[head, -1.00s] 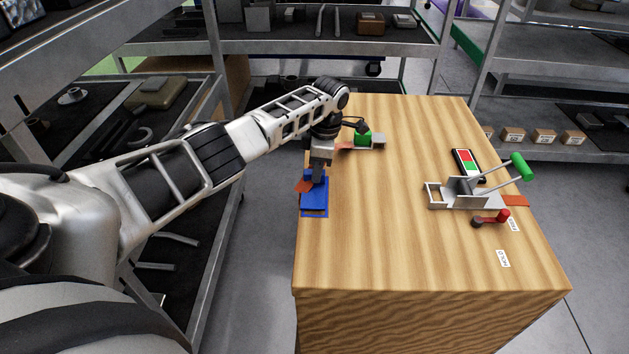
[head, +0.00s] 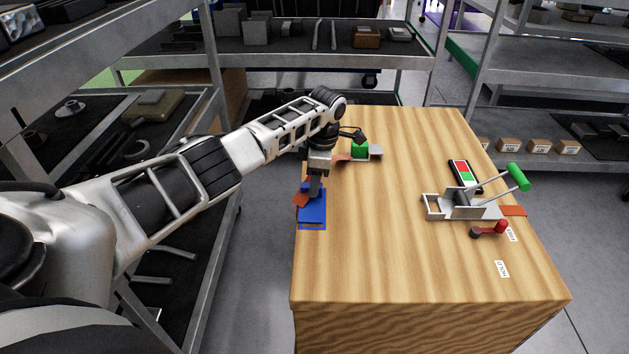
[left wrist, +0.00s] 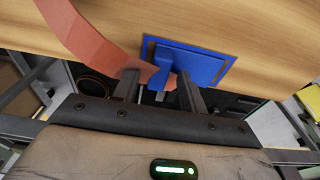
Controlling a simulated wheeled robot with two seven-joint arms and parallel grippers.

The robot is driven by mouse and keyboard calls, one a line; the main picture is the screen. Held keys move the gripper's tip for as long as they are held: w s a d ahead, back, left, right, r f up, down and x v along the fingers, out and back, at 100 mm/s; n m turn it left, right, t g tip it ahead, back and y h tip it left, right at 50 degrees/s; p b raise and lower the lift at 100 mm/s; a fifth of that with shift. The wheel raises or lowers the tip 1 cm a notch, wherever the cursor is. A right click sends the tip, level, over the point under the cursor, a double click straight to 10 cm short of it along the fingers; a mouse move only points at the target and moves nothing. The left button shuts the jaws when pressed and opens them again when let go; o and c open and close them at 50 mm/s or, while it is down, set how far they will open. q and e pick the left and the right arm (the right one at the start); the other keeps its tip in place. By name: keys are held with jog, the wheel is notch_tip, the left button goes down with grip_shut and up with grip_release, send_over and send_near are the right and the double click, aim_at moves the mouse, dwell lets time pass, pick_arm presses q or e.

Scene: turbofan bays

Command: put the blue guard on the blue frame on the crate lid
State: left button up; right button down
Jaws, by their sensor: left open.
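The blue guard (head: 313,208) lies flat at the left edge of the wooden crate lid (head: 400,260), with an orange strip (head: 301,199) beside its raised part. The blue frame (head: 313,229) shows as a thin outline around the guard's plate. In the left wrist view the guard (left wrist: 205,65) lies inside the frame's dark outline (left wrist: 148,46), and the orange strip (left wrist: 105,32) curves to its raised tab. My left gripper (head: 315,190) is open just above the guard. Its fingers (left wrist: 160,90) stand either side of the tab. My right gripper is out of view.
A green block on a grey bracket (head: 360,152) stands just behind my left gripper. A metal toggle clamp with a green handle (head: 465,205), a red-green box (head: 463,172) and a red-knobbed lever (head: 490,230) are at right. The lid's middle is clear. Shelves surround the crate.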

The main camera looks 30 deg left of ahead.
pick_arm(q)
notch_tip(320, 180, up, 11)
jog(key=d+p, duration=0.1)
jog(key=shift+w+r, duration=0.2)
jog(key=shift+w, duration=0.2)
jog(key=shift+d, duration=0.1)
